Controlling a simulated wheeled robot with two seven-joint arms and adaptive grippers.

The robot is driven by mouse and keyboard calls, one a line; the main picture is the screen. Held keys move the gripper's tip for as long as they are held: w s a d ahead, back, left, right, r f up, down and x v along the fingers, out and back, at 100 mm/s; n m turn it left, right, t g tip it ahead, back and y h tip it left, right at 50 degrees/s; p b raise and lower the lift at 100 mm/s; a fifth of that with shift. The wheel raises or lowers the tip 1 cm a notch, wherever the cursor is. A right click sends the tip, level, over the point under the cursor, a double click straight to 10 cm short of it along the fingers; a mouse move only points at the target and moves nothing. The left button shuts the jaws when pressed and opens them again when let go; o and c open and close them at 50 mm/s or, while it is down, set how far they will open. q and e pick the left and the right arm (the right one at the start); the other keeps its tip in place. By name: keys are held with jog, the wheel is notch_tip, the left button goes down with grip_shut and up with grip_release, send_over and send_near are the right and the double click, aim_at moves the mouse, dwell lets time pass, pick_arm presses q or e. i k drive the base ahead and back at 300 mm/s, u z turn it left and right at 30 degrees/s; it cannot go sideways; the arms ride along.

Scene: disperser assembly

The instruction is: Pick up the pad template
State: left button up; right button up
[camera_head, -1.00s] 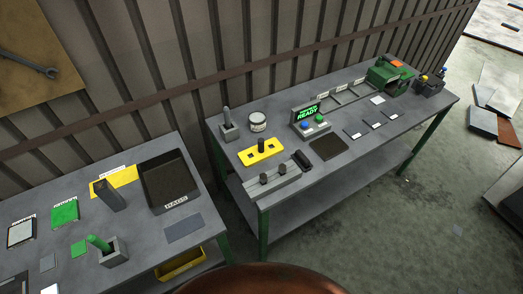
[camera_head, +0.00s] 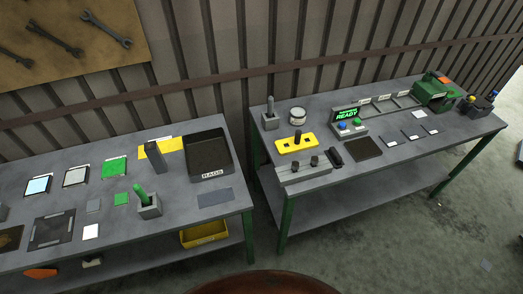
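A yellow plate (camera_head: 296,145) with a dark upright knob and dark square openings lies on the right table (camera_head: 300,208). It looks like the pad template, but no readable label confirms this. It lies behind a grey block (camera_head: 303,172) with two dark knobs. Neither of my grippers is in view.
Near the plate stand a grey holder (camera_head: 270,118), a round tin (camera_head: 298,115), a button box reading READY (camera_head: 348,125) and a dark mat (camera_head: 363,149). The left table (camera_head: 215,222) holds a RAGS tray (camera_head: 225,148), a green-handled tool (camera_head: 143,195) and several flat pads. A floor gap separates the tables.

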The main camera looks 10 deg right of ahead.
aim_at(296, 143)
jog(key=u, duration=0.95)
jog(key=i, duration=0.7)
jog(key=z, duration=0.55)
